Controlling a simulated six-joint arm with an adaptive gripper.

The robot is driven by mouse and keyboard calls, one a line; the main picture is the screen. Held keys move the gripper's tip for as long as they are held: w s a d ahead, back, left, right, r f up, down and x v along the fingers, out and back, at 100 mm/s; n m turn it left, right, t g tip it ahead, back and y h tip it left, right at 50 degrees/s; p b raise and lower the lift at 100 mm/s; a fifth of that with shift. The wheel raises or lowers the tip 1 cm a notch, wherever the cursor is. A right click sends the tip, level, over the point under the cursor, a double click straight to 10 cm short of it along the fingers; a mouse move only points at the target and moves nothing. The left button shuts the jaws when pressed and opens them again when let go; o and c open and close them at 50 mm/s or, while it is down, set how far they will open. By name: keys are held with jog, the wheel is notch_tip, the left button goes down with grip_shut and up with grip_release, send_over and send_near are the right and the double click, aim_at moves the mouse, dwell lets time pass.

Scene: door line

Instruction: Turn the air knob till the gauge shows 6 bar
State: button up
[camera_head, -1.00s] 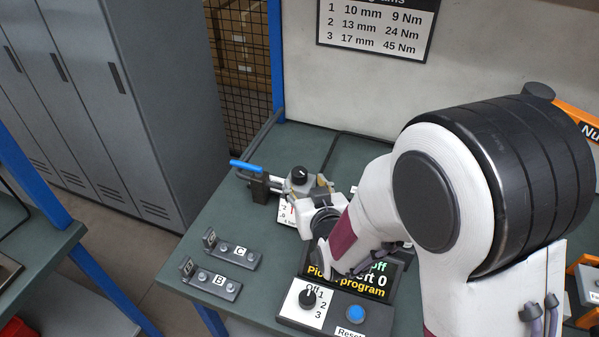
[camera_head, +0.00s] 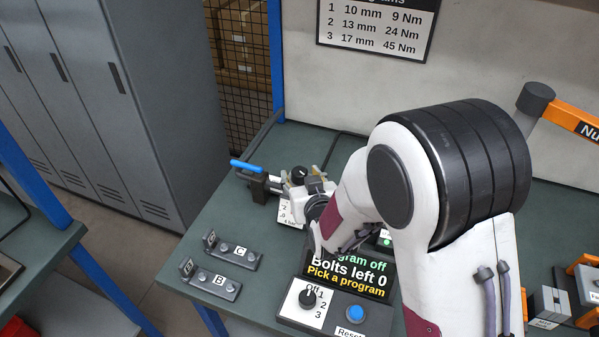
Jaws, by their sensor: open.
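The black air knob (camera_head: 299,174) sits on top of a grey air unit at the left back of the green bench. My gripper (camera_head: 300,173) is open, its tan fingertips close to the knob, seemingly one on each side. I cannot tell whether they touch it. The white gauge plate (camera_head: 284,213) is below the knob, partly covered by my gripper and wrist. Its reading cannot be made out.
A blue-handled lever (camera_head: 247,166) is just left of the knob. A control box (camera_head: 328,311) with a selector, a blue button and a display stands in front. Brackets B (camera_head: 211,280) and C (camera_head: 233,252) lie at the left. Lockers (camera_head: 120,110) stand beyond the bench.

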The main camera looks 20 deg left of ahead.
jog(key=shift+x, duration=1.2)
jog(key=c, duration=1.1)
